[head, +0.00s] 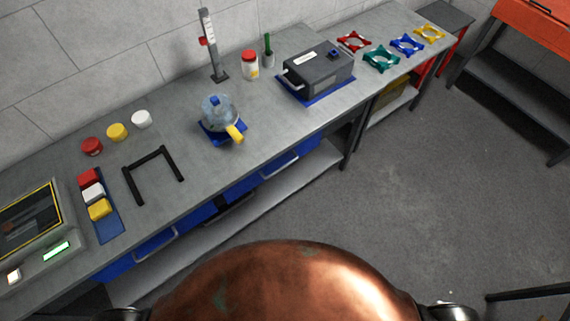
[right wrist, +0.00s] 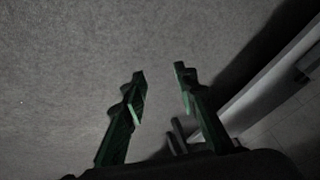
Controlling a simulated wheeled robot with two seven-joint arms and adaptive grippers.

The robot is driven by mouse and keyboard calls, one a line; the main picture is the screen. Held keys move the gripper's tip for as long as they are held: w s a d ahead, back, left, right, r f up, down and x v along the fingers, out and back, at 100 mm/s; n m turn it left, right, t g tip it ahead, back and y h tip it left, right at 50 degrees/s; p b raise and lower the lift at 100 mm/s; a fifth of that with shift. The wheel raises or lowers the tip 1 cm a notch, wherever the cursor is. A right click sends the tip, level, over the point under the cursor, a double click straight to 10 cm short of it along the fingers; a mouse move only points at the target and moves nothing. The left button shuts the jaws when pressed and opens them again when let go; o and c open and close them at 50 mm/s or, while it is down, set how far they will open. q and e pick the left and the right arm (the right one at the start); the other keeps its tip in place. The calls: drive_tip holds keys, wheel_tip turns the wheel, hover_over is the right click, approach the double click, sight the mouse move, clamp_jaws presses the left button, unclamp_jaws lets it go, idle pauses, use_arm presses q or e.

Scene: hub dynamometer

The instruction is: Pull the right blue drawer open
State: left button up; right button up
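The right blue drawer (head: 262,172) is under the long grey bench in the head view, with a grey bar handle (head: 281,167) on its front. It looks shut. A second blue drawer (head: 130,258) with a similar handle (head: 155,243) is further left. In the right wrist view my right gripper (right wrist: 160,78) has two dark green fingers standing apart with nothing between them, and a grey floor-like surface lies behind. Neither drawer can be made out in that view. My left gripper is in neither view.
A low shelf (head: 240,217) runs under the drawers. The floor (head: 420,180) to the right is clear.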

drive_tip(key=w+a+r+m+t+y, duration=0.1)
drive_tip(key=w+a+r+m+t, duration=0.1)
drive_tip(key=w+a+r, duration=0.4)
drive_tip(key=w+a+r+m+t+y, duration=0.1)
drive_tip(key=w+a+r+t, duration=0.1)
drive_tip(key=w+r, duration=0.65)
drive_tip(key=m+t+y+p, duration=0.2)
drive_tip(key=m+t+y, duration=0.2)
drive_tip(key=m+y, duration=0.15)
approach(283, 166)
drive_tip(key=w+f, duration=0.2)
drive_tip(key=shift+y, duration=0.25)
drive_tip(key=x, duration=0.2)
drive_tip(key=b+x, duration=0.1)
drive_tip(key=x, duration=0.2)
drive_tip(key=a+x, duration=0.1)
drive_tip(key=x, duration=0.2)
drive_tip(key=shift+s+r+b, duration=0.15)
drive_tip(key=shift+r+b, duration=0.15)
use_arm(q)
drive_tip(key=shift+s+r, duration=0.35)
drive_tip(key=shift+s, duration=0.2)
use_arm(e)
drive_tip(key=shift+c, duration=0.5)
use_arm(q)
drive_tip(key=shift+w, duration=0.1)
use_arm(e)
clamp_jaws()
